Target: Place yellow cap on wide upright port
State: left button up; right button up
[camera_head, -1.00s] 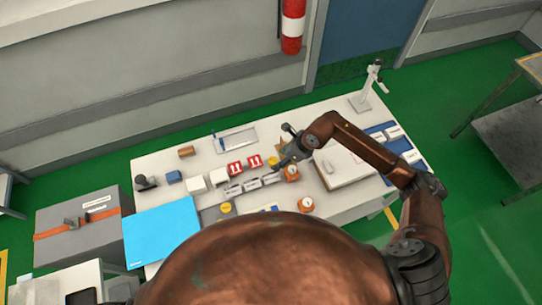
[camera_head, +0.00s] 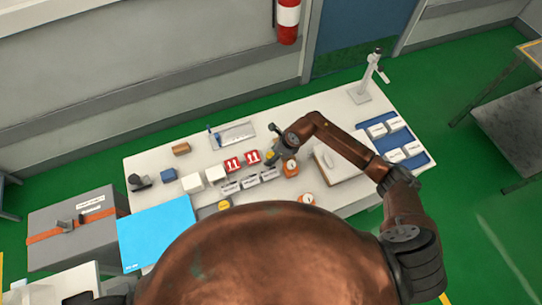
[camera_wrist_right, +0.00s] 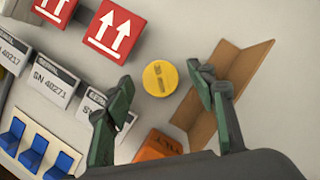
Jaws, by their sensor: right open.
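A round yellow cap (camera_wrist_right: 160,78) with a slot-like mark lies on the white table in the right wrist view. In the head view it is a small yellow spot (camera_head: 270,156), partly hidden by my right gripper. My right gripper (camera_head: 273,157) is open and empty above the cap. In the right wrist view its two fingertips (camera_wrist_right: 160,75) stand either side of the cap, apart from it. A second round yellow piece (camera_head: 224,205) sits on a grey part near the table's front. I cannot make out which thing is the wide upright port. My left gripper is not in view.
Two red arrow-marked boxes (camera_wrist_right: 117,30) and several labelled white boxes (camera_wrist_right: 48,80) stand left of the cap. A brown angled piece (camera_wrist_right: 225,85) and an orange piece (camera_wrist_right: 158,146) are close to the right finger. A white stand (camera_head: 362,92) is at the table's far right.

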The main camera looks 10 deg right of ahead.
jog(key=c, duration=0.9)
jog(key=shift+c, duration=0.2)
jog(key=shift+w+r, duration=0.1)
